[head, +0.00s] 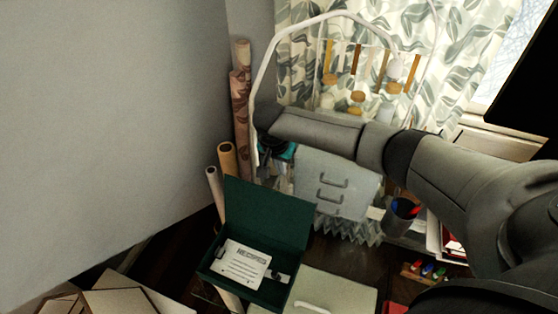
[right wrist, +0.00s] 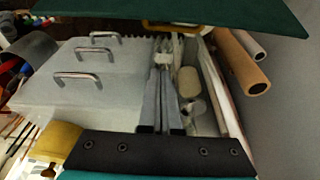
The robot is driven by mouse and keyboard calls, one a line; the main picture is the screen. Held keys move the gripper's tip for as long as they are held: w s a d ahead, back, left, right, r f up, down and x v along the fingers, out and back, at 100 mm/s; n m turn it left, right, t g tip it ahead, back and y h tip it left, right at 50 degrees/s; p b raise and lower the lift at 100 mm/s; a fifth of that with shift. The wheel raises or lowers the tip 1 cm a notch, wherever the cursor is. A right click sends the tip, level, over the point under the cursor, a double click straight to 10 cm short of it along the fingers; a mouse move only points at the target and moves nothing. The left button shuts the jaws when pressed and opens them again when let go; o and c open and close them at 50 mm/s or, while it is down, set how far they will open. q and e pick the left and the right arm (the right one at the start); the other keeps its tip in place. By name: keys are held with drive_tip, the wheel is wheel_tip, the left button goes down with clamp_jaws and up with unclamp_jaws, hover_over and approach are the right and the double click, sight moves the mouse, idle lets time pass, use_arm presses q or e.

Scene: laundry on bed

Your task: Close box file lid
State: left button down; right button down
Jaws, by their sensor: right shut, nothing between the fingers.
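The dark green box file (head: 250,285) stands open at the lower middle of the head view. Its lid (head: 268,210) is raised upright at the back, and a white label card (head: 243,264) lies inside. My right gripper (head: 275,152) is beyond the lid, small and partly hidden under my arm in the head view. In the right wrist view its fingers (right wrist: 162,118) are shut and empty. The green lid (right wrist: 190,12) crosses the top of that view, apart from the fingers. My left gripper is not in view.
A pale drawer unit (head: 335,182) with metal handles stands behind the box, close to my right gripper. Rolled tubes (head: 227,160) lean at the wall left of it. A pen cup (head: 400,216) and several markers (head: 427,270) are at the right. A beige folder (head: 345,293) lies beside the box.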

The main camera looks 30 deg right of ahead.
drive_tip(key=shift+s+a+f+p, duration=0.4)
drive_tip(key=shift+s+a+f, duration=0.15)
drive_tip(key=shift+a, duration=0.15)
drive_tip(key=shift+s+a+f+p, duration=0.4)
drive_tip(key=shift+s+a, duration=0.1)
drive_tip(key=shift+a, duration=0.15)
